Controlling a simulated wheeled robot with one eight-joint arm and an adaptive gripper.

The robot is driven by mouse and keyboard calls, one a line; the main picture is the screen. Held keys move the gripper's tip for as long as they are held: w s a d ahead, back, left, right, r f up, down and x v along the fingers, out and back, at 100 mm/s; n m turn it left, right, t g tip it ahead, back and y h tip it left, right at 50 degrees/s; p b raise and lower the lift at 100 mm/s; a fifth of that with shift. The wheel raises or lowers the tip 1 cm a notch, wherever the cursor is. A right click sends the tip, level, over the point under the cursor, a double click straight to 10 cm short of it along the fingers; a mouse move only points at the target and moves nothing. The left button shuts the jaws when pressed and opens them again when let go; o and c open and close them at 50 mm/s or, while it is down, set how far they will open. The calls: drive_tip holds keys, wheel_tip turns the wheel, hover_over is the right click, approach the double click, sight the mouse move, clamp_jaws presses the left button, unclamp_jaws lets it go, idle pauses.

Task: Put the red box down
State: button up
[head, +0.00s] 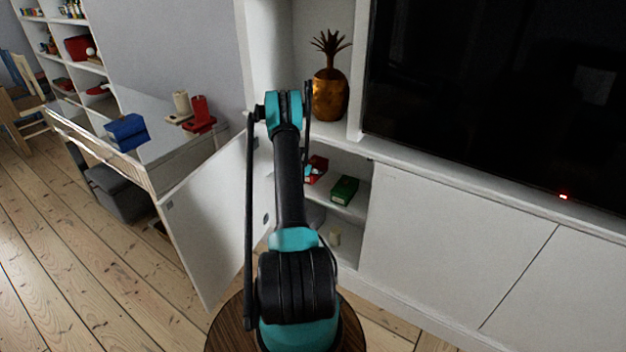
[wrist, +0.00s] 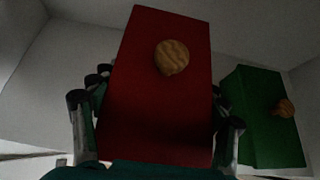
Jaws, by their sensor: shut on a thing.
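The red box (wrist: 150,60) stands large in the middle of the wrist view, with a round tan nut-like picture on its face. My gripper (wrist: 155,112) is shut on it, with a finger on each side. In the head view the red box (head: 318,168) shows partly behind my arm, inside the open cabinet at the upper shelf. Whether its base touches the shelf (head: 350,212) is hidden.
A green box (head: 344,189) stands on the same shelf, just right of the red box; it also shows in the wrist view (wrist: 262,120). The open cabinet door (head: 215,225) is on the left. A golden pineapple ornament (head: 330,95) stands above.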

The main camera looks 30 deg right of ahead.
drive_tip(key=shift+f, duration=2.55)
drive_tip(key=shift+f, duration=0.15)
drive_tip(key=o, duration=1.7)
